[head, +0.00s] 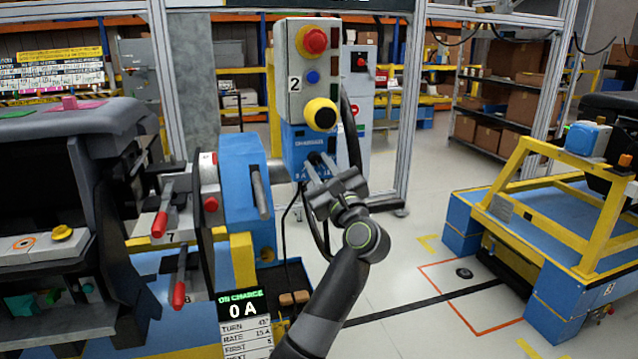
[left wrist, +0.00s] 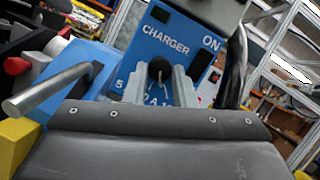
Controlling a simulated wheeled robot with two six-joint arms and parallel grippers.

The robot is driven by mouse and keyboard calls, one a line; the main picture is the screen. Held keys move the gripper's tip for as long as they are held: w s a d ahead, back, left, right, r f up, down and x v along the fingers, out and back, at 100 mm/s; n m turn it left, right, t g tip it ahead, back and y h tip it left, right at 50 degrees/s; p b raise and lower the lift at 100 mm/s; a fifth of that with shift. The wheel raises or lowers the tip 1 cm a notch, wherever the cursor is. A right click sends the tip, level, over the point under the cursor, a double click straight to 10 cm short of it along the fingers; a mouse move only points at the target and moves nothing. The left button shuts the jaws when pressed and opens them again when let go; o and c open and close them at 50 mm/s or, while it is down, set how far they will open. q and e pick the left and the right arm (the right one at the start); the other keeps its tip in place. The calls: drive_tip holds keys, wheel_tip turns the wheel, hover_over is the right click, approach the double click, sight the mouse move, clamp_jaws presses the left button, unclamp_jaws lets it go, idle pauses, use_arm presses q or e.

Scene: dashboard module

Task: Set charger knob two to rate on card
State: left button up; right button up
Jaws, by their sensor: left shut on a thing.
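The blue charger (head: 303,140) hangs below a grey box marked 2; its panel (left wrist: 180,32) faces me in the left wrist view, lettered CHARGER. My left gripper (head: 320,165) is at the lower part of this panel. In the left wrist view its two fingers (left wrist: 160,85) are shut on the black charger knob (left wrist: 158,68), one on each side. The knob's pale pointer line shows between them; the scale marks below it are partly hidden. The card (head: 245,335) at the bottom reads TURN and RATE 15 A, under a display (head: 241,304) reading ON CHARGE 0 A.
The grey box (head: 294,85) above carries a red button, a blue button and a yellow-ringed black knob. A blue housing with a metal handle (head: 259,190) stands left of the charger. A dark cable hangs on its right. Open floor (head: 420,230) lies to the right.

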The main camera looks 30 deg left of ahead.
use_arm(q)
drive_tip(key=n+g+b, duration=0.1)
drive_tip(key=n, duration=0.1)
drive_tip(key=shift+f+n+b, duration=0.1)
drive_tip(key=shift+n+b, duration=0.2)
drive_tip(key=shift+b, duration=0.05)
drive_tip(key=shift+w+d+n+g+b, duration=0.1)
drive_tip(key=shift+n+g+b, duration=0.65)
drive_tip(key=shift+n, duration=0.35)
drive_tip(key=shift+r+n+b, duration=0.25)
drive_tip(key=shift+n+b, duration=0.2)
drive_tip(key=shift+n, duration=0.15)
use_arm(e)
drive_tip(key=w+a+r, duration=0.1)
drive_tip(key=w+r, duration=0.2)
drive_tip(key=w, duration=0.2)
drive_tip(key=shift+w+a+m+y, duration=0.3)
drive_tip(key=shift+w+a, duration=0.05)
drive_tip(key=shift+w, duration=0.05)
drive_tip(key=shift+r, duration=0.1)
use_arm(q)
drive_tip(key=o, duration=1)
use_arm(e)
drive_tip(key=shift+r, duration=0.1)
